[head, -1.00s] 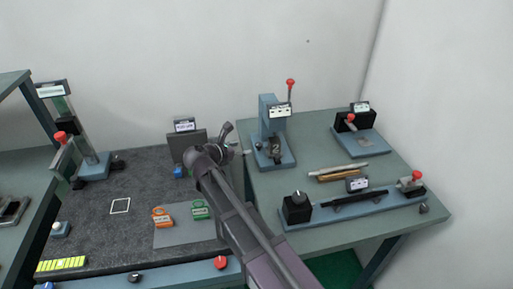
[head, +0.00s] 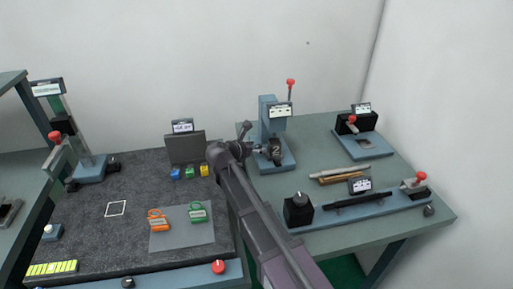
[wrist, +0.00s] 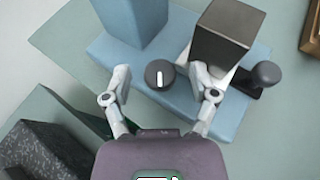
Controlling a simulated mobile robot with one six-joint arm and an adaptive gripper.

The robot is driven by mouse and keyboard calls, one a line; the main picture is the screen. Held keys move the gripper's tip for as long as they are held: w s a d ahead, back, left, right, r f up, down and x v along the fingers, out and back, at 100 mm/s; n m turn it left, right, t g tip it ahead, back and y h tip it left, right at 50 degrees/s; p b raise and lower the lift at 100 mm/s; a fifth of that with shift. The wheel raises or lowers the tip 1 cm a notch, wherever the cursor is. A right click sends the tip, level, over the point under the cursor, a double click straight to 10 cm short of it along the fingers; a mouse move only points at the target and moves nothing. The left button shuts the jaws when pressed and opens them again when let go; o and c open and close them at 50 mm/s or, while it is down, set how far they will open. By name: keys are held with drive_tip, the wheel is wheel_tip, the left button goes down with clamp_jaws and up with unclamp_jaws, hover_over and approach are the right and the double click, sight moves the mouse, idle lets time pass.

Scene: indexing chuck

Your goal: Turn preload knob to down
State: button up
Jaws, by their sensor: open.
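A dark round knob (wrist: 160,74) with a white line mark sits on a blue base (wrist: 185,106) in the wrist view. The mark runs nearly up and down in that picture. No label for it is readable. My gripper (wrist: 160,80) is open, with one finger on each side of the knob and a gap to it on both sides. I cannot tell how high the fingertips are above the base. In the head view my wrist hides most of this knob's area, beside the blue fixture (head: 270,118) with the red-tipped lever.
In the wrist view a blue column (wrist: 133,15) stands up-left, and a dark block (wrist: 228,38) and a black cylinder (wrist: 265,73) stand to the right. In the head view, rods (head: 340,174) and a long blue fixture (head: 345,210) lie to the right on the table.

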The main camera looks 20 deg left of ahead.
clamp_jaws()
drive_tip(key=shift+a+m+h, duration=0.15)
drive_tip(key=shift+m+h, duration=0.15)
drive_tip(key=shift+w+a+m+g+h, duration=0.1)
drive_tip(key=shift+w+m+g+h, duration=0.05)
drive_tip(key=shift+m+g+h, duration=1.15)
drive_tip(key=shift+m+h, duration=0.5)
drive_tip(key=shift+m+g+h, duration=0.3)
unclamp_jaws()
